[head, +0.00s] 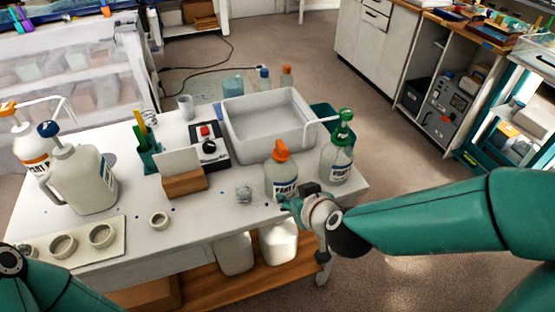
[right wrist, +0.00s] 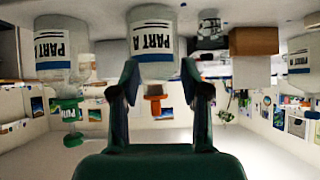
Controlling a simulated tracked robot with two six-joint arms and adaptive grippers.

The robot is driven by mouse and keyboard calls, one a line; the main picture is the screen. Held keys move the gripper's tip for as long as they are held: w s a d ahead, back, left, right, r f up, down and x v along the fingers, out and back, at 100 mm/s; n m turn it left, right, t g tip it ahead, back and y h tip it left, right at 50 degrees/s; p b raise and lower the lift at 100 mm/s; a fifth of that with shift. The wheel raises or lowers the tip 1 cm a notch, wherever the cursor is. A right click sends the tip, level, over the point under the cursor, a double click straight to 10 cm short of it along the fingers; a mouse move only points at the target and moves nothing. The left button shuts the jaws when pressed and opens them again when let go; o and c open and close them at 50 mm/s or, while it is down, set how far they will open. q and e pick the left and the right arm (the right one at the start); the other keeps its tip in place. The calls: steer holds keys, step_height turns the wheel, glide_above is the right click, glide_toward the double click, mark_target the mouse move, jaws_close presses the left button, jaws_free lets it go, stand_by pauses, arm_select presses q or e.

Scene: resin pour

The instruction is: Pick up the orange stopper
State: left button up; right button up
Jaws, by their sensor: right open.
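The orange stopper (head: 281,152) sits on top of a clear bottle (head: 280,182) with a PART label, near the front right of the white table. My right gripper (head: 291,203) is at the front of that bottle, lower than the stopper in the head view. In the right wrist view, which looks upside down, the open fingers (right wrist: 159,66) point at the bottle (right wrist: 153,45). The orange stopper (right wrist: 155,98) shows between the fingers in the picture, beyond them. I cannot tell any contact. My left gripper is not in view.
A green-topped pump bottle (head: 338,160) stands just right. A grey tub (head: 265,145) is behind, a wooden block (head: 184,184) to the left. Two large jugs, one blue-capped (head: 85,180), one with an orange pump top (head: 30,143), stand at far left. The front table middle is fairly clear.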

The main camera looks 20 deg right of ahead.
steer(key=s+d+r+t+b, duration=0.1)
steer(key=s+r+t, duration=0.1)
steer(key=r, duration=0.3)
steer(key=s+d+r+t, duration=0.1)
steer(key=s+r, duration=0.1)
steer(key=r, duration=0.4)
steer(key=p, duration=0.6)
glide_toward(284, 149)
steer(key=x, duration=0.4)
steer(key=shift+d+b+x, duration=0.25)
steer(key=shift+b+x, duration=0.35)
steer(key=shift+x, duration=0.55)
steer(key=shift+a+p+x, duration=0.1)
steer(key=shift+p+x, duration=0.1)
steer(key=shift+x, duration=1.2)
steer(key=shift+a+p+x, duration=0.15)
steer(key=shift+p+x, duration=0.05)
steer(key=shift+x, duration=1.25)
jaws_close()
